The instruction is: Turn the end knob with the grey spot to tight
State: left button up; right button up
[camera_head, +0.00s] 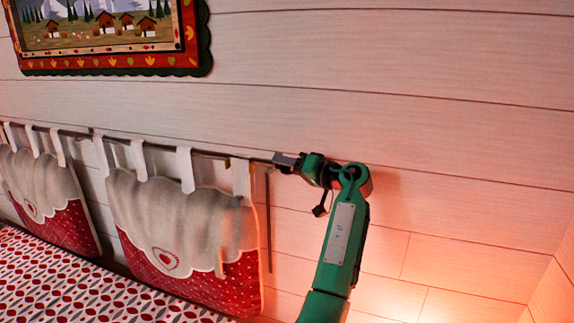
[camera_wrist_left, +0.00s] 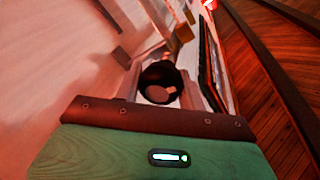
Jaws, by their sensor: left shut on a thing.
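The end knob (camera_wrist_left: 151,76) is a dark round cap at the end of the curtain-like rod in the left wrist view. Its grey spot (camera_wrist_left: 163,95) faces the camera, low on the cap. My left gripper (camera_head: 284,160) is at the right end of the rod (camera_head: 212,154) in the head view, shut on the knob. In the left wrist view the knob sits between the fingers. In the head view the gripper hides the knob. My right gripper is not in view.
Two red and cream headboard cushions (camera_head: 180,235) hang from the rod by white fabric tabs, close left of my gripper. A framed picture (camera_head: 110,35) hangs above. The patterned bed cover (camera_head: 75,290) lies below left. The plank wall (camera_head: 440,130) to the right is bare.

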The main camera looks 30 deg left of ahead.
pick_arm(q)
jog(key=o, duration=1)
jog(key=shift+c, duration=0.2)
jog(key=d+b, duration=0.5)
jog(key=d, duration=0.9)
jog(key=shift+r, duration=0.25)
jog(key=shift+s+a+f, duration=0.1)
